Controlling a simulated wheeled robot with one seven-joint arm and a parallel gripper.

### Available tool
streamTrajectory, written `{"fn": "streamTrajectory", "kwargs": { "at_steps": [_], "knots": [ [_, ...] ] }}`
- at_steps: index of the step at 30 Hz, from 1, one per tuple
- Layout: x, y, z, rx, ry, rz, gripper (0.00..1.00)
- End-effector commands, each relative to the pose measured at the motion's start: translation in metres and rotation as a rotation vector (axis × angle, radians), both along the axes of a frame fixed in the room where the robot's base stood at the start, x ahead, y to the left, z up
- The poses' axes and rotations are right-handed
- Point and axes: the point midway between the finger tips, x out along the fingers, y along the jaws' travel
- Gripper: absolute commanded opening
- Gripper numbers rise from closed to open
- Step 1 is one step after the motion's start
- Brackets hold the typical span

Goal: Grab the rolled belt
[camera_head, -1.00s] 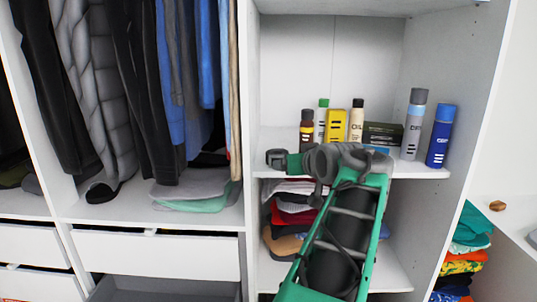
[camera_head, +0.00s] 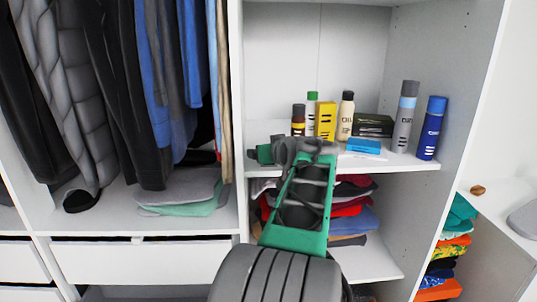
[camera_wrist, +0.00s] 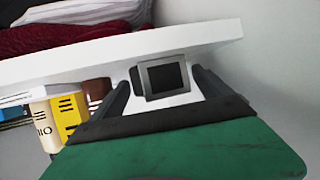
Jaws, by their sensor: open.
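The rolled belt (camera_wrist: 160,77) shows in the wrist view as a small dark roll with a square grey buckle face, on the white shelf near its edge. My gripper (camera_wrist: 163,80) is open, with one dark finger on each side of the belt. I cannot tell if either finger touches it. In the head view my gripper (camera_head: 254,153) is at the left end of the middle shelf, reaching in level with it. There the gripper hides most or all of the belt.
The middle shelf (camera_head: 400,166) also holds a blue box (camera_head: 364,146), a yellow box (camera_head: 326,121), a dark box (camera_head: 373,126) and several bottles to the right of my gripper. Folded clothes (camera_head: 353,217) lie below. The wardrobe's divider stands close on the left.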

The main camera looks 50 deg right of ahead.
Motion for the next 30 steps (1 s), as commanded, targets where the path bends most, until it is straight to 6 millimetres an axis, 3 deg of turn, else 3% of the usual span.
{"fn": "streamTrajectory", "kwargs": {
  "at_steps": [2,27,30],
  "knots": [
    [0.0002,0.0005,-0.0003,0.000,0.000,0.001,0.87],
    [0.0007,0.0014,0.0001,0.000,0.000,0.002,0.18],
    [0.0008,0.0014,0.0009,-0.001,0.000,0.003,0.16]
  ]
}}
